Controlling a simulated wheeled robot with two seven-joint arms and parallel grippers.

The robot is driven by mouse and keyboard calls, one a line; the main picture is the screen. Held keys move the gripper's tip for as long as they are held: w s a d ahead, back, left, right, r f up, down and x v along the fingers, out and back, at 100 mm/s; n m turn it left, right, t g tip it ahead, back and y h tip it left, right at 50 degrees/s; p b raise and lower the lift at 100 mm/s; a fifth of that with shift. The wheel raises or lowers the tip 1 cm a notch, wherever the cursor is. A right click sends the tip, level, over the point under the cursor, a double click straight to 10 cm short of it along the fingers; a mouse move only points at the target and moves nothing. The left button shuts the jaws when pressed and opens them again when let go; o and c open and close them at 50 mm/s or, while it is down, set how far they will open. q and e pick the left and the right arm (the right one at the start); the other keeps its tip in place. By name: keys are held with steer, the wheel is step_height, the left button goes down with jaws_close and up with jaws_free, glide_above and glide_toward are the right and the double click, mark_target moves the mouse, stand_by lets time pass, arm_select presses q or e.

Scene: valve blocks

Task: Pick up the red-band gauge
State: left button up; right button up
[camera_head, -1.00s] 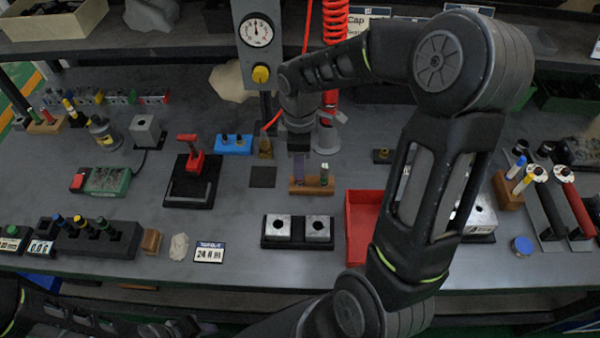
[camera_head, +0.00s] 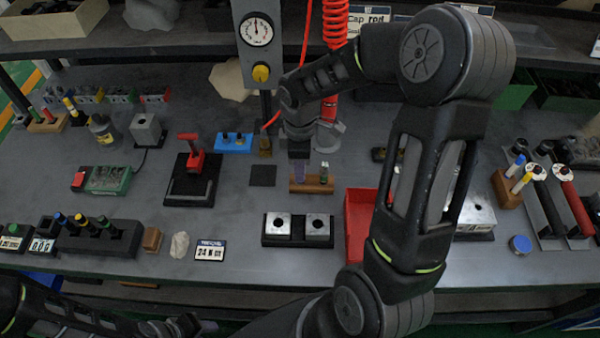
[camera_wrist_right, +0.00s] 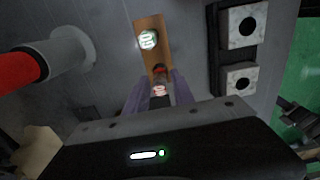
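The red-band gauge (camera_wrist_right: 160,76) stands in a wooden block (camera_wrist_right: 152,25), with its dark top and red band showing in the right wrist view. My right gripper (camera_wrist_right: 160,80) is open, its two purple fingers on either side of the gauge with small gaps. In the head view the right gripper (camera_head: 299,178) is over the left part of the wooden block (camera_head: 318,187) and hides the red-band gauge.
Two metal valve blocks (camera_head: 317,226) sit in a black holder in front of the wooden block. A red tray (camera_head: 357,225) is to the right, partly behind my right arm. A dark square pad (camera_head: 262,176) lies to the left. A red hose (camera_head: 335,20) hangs behind.

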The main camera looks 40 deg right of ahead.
jaws_close()
stand_by(0.5)
step_height(320, 180, up, 10)
steer(key=shift+b, duration=0.6)
steer(key=shift+d, duration=0.1)
